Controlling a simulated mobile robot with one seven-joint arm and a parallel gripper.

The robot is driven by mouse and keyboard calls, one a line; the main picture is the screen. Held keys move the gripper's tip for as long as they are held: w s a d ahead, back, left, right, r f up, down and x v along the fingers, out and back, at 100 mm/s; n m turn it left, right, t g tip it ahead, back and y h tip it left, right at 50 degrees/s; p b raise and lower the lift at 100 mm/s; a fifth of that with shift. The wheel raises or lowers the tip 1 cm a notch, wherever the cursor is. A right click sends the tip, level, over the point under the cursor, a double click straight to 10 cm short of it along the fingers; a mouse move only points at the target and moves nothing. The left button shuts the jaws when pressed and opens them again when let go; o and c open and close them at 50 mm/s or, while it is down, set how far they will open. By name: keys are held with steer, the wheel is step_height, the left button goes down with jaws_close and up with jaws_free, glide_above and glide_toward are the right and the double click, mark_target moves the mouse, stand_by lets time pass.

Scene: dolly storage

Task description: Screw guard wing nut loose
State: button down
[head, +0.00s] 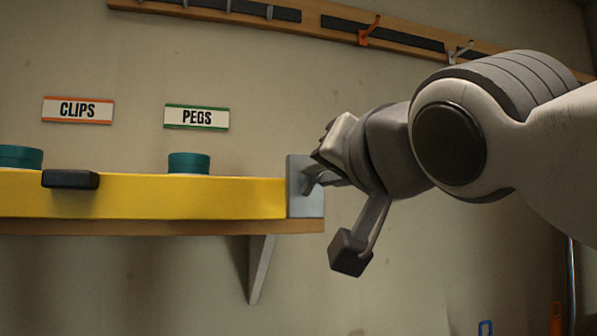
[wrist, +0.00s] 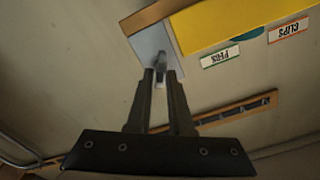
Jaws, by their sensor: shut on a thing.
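The yellow guard (head: 225,197) runs along the front of a wooden shelf, with a grey metal plate (head: 307,208) at its right end. The wing nut (wrist: 160,60) is a small grey piece on that plate, seen in the wrist view just ahead of the fingers. My gripper (head: 311,181) is at the plate from the right, and its fingertips also show in the wrist view (wrist: 161,74). The two fingers are close together, shut on the wing nut. The fingers and wrist hide most of the nut in the head view.
Teal round containers (head: 189,163) stand behind the guard, below the CLIPS (head: 78,110) and PEGS (head: 197,117) signs. A dark block (head: 70,179) sits on the guard's front. A hook rail (head: 335,28) runs above. The wall below the shelf is largely clear.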

steer(key=shift+n, duration=0.3)
steer(key=n+b, duration=0.1)
steer(key=n, duration=0.6)
steer(key=n+b, duration=0.1)
steer(key=n, duration=0.7)
steer(key=a+n+b, duration=0.1)
steer(key=n, duration=0.7)
steer(key=shift+s+f, duration=0.2)
steer(key=shift+f, duration=0.1)
steer(key=shift+n, duration=0.3)
steer(key=c, duration=0.9)
jaws_free()
steer(key=shift+c, duration=0.2)
